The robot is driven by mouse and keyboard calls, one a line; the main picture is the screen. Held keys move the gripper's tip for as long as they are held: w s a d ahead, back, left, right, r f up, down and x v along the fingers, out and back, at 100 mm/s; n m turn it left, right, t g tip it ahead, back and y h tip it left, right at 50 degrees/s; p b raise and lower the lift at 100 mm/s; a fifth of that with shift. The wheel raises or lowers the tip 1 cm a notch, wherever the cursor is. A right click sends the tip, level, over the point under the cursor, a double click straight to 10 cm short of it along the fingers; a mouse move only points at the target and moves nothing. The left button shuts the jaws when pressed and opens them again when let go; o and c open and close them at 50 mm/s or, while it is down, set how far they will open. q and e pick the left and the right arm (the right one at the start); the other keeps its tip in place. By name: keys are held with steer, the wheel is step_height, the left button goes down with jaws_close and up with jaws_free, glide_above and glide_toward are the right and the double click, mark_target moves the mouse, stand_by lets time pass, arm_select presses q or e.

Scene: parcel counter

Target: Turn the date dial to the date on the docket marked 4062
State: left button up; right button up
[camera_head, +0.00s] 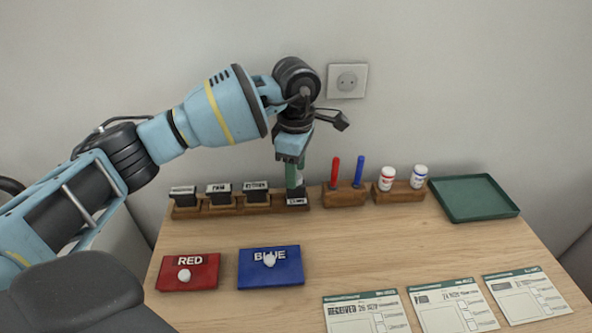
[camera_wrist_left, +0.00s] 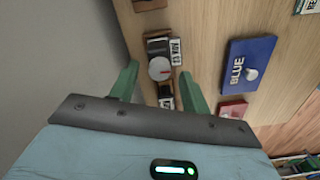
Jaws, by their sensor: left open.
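My left gripper (camera_head: 294,180) points down over the right end of the stamp rack, above the rightmost stamp (camera_head: 297,198). Three dockets lie at the front right: the left docket (camera_head: 366,314) is stamped RECEIVED with a date, the middle docket (camera_head: 453,307) is also stamped, and the right docket (camera_head: 527,294) bears faint print. Their numbers are too small to read. My right gripper is not in view.
The wooden rack (camera_head: 228,208) holds more stamps to the left. A red pad (camera_head: 205,272) and blue pad (camera_head: 285,278) lie in front. A pen block (camera_head: 345,197), two white bottles (camera_head: 388,178) and a green tray (camera_head: 470,198) stand right. The counter's middle is clear.

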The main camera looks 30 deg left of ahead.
arm_select(q)
steer(key=shift+f, duration=0.5)
steer(key=c, duration=1)
steer(key=m, duration=0.5)
steer(key=shift+m+p, duration=0.3)
steer(key=m, duration=0.5)
steer(key=shift+m, duration=0.7)
